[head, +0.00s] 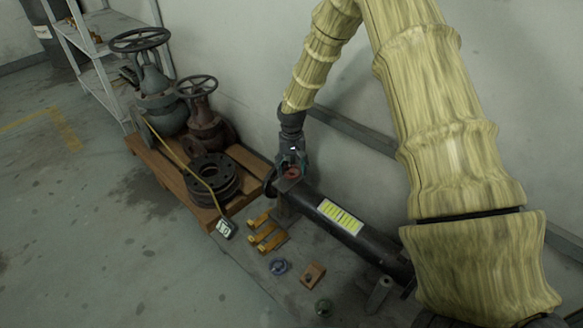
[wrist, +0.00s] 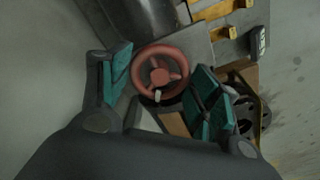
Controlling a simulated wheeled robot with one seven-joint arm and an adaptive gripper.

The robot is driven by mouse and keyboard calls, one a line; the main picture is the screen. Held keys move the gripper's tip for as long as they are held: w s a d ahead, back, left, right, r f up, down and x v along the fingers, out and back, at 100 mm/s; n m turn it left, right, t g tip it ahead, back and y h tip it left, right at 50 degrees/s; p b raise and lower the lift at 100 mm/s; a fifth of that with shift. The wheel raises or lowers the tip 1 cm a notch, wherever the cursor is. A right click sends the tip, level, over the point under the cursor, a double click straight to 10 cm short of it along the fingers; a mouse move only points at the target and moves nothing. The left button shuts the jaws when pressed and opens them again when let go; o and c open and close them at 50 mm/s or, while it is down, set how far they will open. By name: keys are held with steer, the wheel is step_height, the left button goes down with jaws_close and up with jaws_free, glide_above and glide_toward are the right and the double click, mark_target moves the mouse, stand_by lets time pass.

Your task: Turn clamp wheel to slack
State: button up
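My gripper (head: 291,160) is right over the wheel in the head view. In the wrist view my gripper (wrist: 158,85) is open, with one teal-padded finger left of the wheel and one at its lower right. Gaps show between the pads and the rim; I cannot tell whether either finger touches it.
The dark pipe (head: 312,205) with a yellow label runs right along the wall. A wooden pallet (head: 159,166) with valves and flanges stands left. Open floor is at the lower left.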

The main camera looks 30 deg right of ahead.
steer(key=c, duration=0.3)
steer(key=shift+c, duration=0.2)
steer(key=shift+r+n+p, duration=0.15)
steer(key=shift+n+p, duration=0.15)
steer(key=shift+p, duration=0.45)
steer(key=n+p, duration=0.1)
steer(key=p, duration=0.2)
steer(key=shift+r+n, duration=0.15)
steer(key=shift+n, duration=0.15)
steer(key=n+p, duration=0.4)
steer(key=p, duration=0.1)
steer(key=n+p, duration=0.2)
steer(key=shift+d+n+p, duration=0.1)
steer(key=shift+n+p, duration=0.3)
steer(key=n+p, duration=0.3)
steer(key=n, duration=0.2)
steer(key=shift+p, duration=0.3)
steer(key=n, duration=0.2)
steer(key=n+p, duration=0.1)
steer(key=n, duration=0.1)
steer(key=n+p, duration=0.1)
steer(key=n, duration=0.1)
steer(key=shift+f, duration=0.3)
